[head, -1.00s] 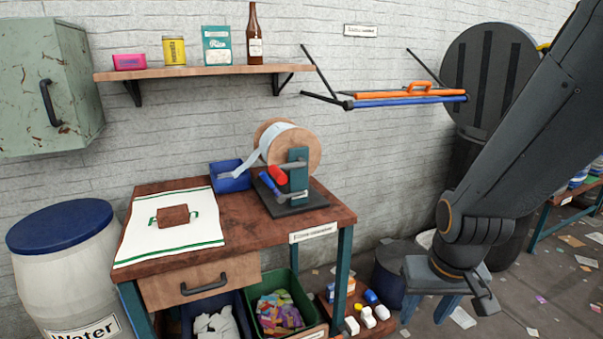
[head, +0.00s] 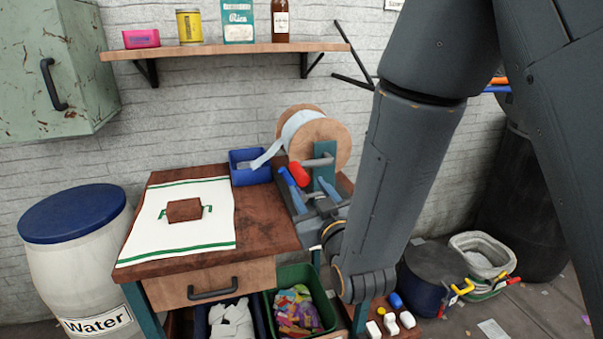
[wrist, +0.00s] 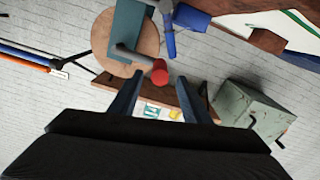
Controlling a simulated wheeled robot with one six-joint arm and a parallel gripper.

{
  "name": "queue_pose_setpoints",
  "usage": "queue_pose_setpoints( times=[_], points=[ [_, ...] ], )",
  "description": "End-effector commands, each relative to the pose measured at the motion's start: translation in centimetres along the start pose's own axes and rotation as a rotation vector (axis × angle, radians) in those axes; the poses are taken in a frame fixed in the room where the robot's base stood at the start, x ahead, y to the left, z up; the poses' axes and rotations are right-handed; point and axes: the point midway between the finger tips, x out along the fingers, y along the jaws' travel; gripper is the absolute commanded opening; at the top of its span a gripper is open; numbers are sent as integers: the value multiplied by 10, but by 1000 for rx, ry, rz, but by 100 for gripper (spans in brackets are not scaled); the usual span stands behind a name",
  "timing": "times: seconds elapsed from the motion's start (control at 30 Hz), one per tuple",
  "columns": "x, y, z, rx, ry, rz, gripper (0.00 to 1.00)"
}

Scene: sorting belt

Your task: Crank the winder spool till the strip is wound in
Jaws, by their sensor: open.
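The winder has a wooden spool (head: 336,140) on a teal upright (head: 322,158), standing at the right of the workbench. A pale strip (head: 268,157) runs from the spool down to a blue bin (head: 250,178). The crank's red grip (head: 298,173) sticks out in front of the upright. My gripper (head: 304,180) is open, in front of the winder. In the wrist view its fingers (wrist: 166,76) are spread, and the red grip (wrist: 159,72) appears between their tips, with no contact visible. A blue handle (wrist: 168,38) lies close by. My arm hides part of the winder base.
The bench (head: 262,230) also holds a white cloth (head: 222,240) with a brown block (head: 184,210). A wall shelf (head: 225,51) with several goods hangs above. A blue-lidded barrel (head: 68,215) is at left; a dark pot (head: 432,275) stands at lower right.

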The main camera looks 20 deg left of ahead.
Motion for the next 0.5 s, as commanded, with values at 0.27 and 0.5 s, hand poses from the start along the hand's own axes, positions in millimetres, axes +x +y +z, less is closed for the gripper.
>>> queue_pose_setpoints(
  times=[0.27,0.5],
  points=[
    [35,-1,-3,-1,7,-1,43],
    [66,-2,-2,-1,6,-3,43]
  ],
)
